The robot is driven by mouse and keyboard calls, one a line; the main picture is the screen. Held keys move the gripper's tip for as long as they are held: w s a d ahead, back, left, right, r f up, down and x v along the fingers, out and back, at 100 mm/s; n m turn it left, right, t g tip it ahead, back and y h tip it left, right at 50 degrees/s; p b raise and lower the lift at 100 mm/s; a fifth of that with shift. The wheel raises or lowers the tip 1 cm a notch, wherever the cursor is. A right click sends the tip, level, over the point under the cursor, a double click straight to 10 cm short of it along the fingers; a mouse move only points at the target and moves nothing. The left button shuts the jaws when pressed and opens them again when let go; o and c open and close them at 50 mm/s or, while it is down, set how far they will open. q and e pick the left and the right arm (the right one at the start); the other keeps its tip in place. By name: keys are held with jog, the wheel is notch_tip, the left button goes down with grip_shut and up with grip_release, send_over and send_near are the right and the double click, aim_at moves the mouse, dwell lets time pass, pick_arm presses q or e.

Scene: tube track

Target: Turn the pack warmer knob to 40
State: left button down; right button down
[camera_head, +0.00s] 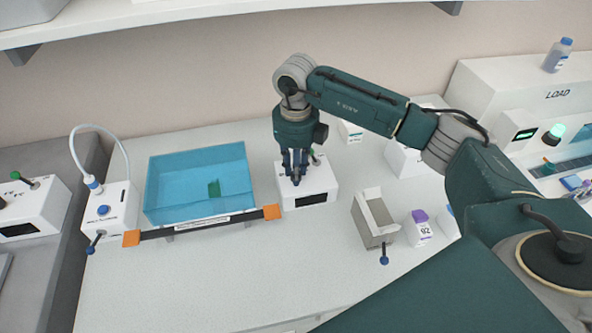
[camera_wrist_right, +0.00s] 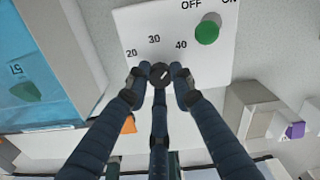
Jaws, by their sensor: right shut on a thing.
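The pack warmer is a white box (camera_head: 322,178) at the middle of the bench, with a dark display window on its front. In the right wrist view its white top panel (camera_wrist_right: 200,55) carries the marks 20, 30 and 40, and a green-tipped switch (camera_wrist_right: 207,32) beside OFF and ON. The small dark round knob (camera_wrist_right: 161,74) has a short, slanted white mark pointing to the upper right, roughly toward 40. My right gripper (camera_head: 295,179) comes down from above and its fingers (camera_wrist_right: 160,85) are shut around the knob. My left gripper is not in view.
A blue water bath (camera_head: 165,190) stands left of the warmer, with an orange-ended bar (camera_head: 205,222) along its front. A grey open box (camera_head: 372,222) and a purple-capped bottle (camera_head: 420,229) stand to the right. The bench front is clear.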

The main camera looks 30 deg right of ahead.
jog(key=shift+w+r, duration=0.15)
jog(key=c, duration=1.5)
grip_release()
notch_tip(320, 180, up, 12)
jog(key=shift+f, duration=0.1)
